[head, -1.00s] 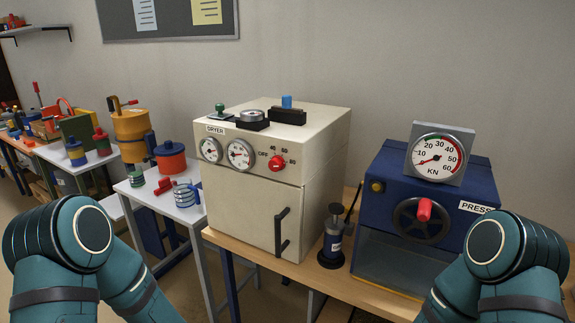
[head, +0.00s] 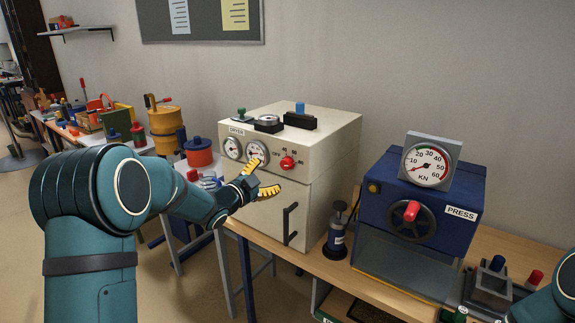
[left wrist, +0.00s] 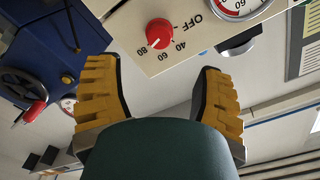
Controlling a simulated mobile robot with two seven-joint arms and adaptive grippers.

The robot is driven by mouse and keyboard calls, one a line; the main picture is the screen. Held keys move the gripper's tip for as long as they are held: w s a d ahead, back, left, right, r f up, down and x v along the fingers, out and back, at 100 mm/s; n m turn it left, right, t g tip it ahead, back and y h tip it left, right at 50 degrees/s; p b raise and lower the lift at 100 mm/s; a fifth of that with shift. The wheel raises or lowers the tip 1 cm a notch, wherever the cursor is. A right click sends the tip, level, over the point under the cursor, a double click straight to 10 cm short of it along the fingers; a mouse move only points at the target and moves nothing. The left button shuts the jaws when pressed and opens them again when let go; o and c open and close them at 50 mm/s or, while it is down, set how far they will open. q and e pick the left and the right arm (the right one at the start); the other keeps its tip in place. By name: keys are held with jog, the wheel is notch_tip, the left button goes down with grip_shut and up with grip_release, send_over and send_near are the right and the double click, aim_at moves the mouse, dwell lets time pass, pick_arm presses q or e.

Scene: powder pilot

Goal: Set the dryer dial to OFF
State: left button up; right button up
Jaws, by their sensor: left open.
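The dryer (head: 335,150) is a cream box on the bench with a red dial (head: 287,162) on its front panel, right of two gauges. The dial also shows in the left wrist view (left wrist: 160,32), with OFF, 40, 60 and 80 printed around it. Its white mark seems to point toward the 60 side, away from OFF. My left gripper (head: 265,178) is open and empty in front of the panel, left of and below the dial. In the left wrist view its yellow fingers (left wrist: 158,80) stand apart, with the dial beyond them. My right gripper is out of view.
The blue press (head: 425,200) stands right of the dryer, with a small dark hand pump (head: 337,230) between them. The dryer's door handle (head: 290,224) sticks out below the dial.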

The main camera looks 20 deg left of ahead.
aim_at(285, 165)
pick_arm(q)
jog(key=x, duration=0.9)
jog(key=shift+w+d, duration=0.15)
jog(key=shift+w, duration=0.1)
grip_shut()
